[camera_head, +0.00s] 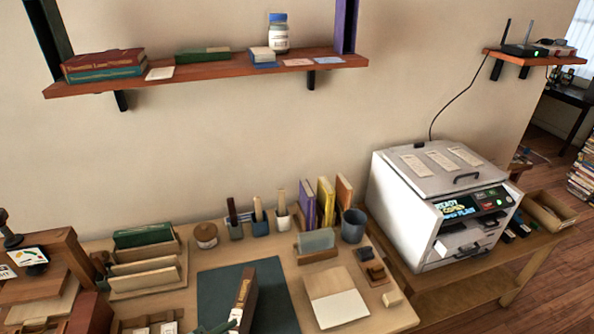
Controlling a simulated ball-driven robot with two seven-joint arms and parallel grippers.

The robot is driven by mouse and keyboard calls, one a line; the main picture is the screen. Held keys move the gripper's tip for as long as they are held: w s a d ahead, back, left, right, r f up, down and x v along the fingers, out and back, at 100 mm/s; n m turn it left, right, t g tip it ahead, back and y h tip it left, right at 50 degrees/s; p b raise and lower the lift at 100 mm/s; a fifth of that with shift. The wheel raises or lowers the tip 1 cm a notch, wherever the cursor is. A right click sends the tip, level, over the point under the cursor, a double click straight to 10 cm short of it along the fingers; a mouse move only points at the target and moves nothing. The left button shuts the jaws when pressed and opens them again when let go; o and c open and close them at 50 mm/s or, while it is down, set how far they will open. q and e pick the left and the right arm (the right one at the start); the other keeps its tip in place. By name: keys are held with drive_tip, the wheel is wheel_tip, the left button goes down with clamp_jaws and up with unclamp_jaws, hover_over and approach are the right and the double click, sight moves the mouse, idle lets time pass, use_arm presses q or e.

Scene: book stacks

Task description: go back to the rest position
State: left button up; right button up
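Neither of my grippers shows in the head view, and no arm of mine can be made out. Below me is a wooden desk (180,304) with a dark green mat (215,290) on it. A brown book (243,300) stands upright on the mat. A small green and white item by the book's foot is cut by the bottom edge, and I cannot tell what it is.
A white copier (405,213) stands on a lower table at right. A wooden organizer (150,275), pen cups, a grey cup (353,226) and upright books (326,202) crowd the desk's back. A wall shelf (210,70) hangs above. A notepad (337,298) lies right of the mat.

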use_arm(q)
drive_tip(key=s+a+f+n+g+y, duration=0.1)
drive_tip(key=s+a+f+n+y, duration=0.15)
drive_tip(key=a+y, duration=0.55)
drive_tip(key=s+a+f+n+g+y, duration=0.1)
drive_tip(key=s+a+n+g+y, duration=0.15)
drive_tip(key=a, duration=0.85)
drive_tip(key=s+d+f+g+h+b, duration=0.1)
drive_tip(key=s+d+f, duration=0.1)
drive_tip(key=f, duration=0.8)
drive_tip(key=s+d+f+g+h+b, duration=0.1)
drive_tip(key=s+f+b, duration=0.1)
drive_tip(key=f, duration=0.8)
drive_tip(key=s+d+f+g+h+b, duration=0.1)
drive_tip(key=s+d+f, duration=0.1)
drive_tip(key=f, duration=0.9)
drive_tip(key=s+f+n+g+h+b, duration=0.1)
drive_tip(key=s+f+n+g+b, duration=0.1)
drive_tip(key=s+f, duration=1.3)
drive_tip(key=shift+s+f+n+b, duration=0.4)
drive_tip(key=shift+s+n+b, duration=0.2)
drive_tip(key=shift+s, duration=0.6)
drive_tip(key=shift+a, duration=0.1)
